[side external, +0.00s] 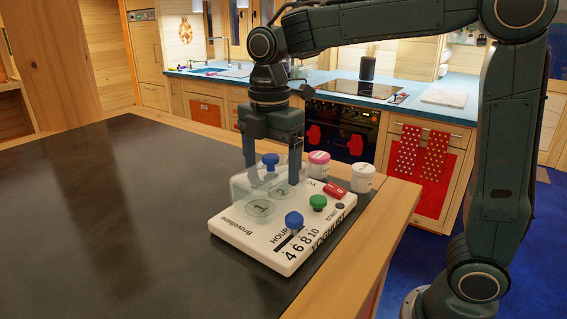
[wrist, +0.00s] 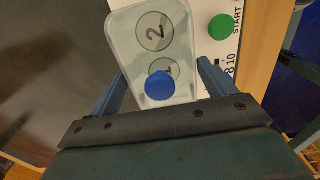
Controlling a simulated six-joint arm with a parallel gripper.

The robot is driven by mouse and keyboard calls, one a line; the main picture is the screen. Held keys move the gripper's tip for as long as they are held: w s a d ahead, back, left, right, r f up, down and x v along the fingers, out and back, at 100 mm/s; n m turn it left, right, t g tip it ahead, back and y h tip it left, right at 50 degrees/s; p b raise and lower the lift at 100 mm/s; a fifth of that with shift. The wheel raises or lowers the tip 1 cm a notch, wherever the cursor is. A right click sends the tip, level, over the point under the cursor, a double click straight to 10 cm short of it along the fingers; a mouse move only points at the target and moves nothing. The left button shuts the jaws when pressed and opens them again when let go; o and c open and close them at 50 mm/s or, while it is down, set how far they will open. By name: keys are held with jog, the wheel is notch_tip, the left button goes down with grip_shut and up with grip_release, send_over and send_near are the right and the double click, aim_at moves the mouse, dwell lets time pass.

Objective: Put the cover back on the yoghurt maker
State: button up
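The yoghurt maker (side external: 250,238) is a white base with printed hours and a button panel, standing near the table's right edge. The clear cover (side external: 236,188) with a blue knob (side external: 270,159) is over the wells marked 1 and 2; I cannot tell if it is fully seated. The wrist view shows the cover (wrist: 127,40) and its blue knob (wrist: 159,86) from above. My gripper (side external: 271,180) is open, pointing down, with one finger on each side of the knob. In the wrist view my gripper (wrist: 163,68) shows gaps between knob and fingers.
Near the cover, a blue knob (side external: 294,221), a green knob (side external: 318,203) and a red switch (side external: 335,188) are on the panel. Two white jars stand behind, one with a pink lid (side external: 319,157), one plain white (side external: 363,178). The dark tabletop (side external: 110,220) at left is clear.

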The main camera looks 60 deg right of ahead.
jog(key=shift+o, duration=1.3)
jog(key=shift+r, duration=0.15)
notch_tip(320, 180, up, 12)
dwell(0.4)
jog(key=s+d+f+m+t, duration=0.1)
jog(key=s+f+m+t, duration=0.1)
jog(key=s+f+m, duration=0.2)
jog(key=s+d+f+m+t, duration=0.1)
jog(key=s+d+f+m, duration=0.1)
jog(key=s+f+m, duration=0.3)
jog(key=s+d+f+m+t, duration=0.2)
jog(key=s+f+m, duration=0.3)
jog(key=s+m, duration=0.3)
jog(key=shift+s+d+m+t, duration=0.25)
jog(key=shift+s+m+t, duration=0.05)
jog(key=shift+s, duration=0.3)
dwell(0.5)
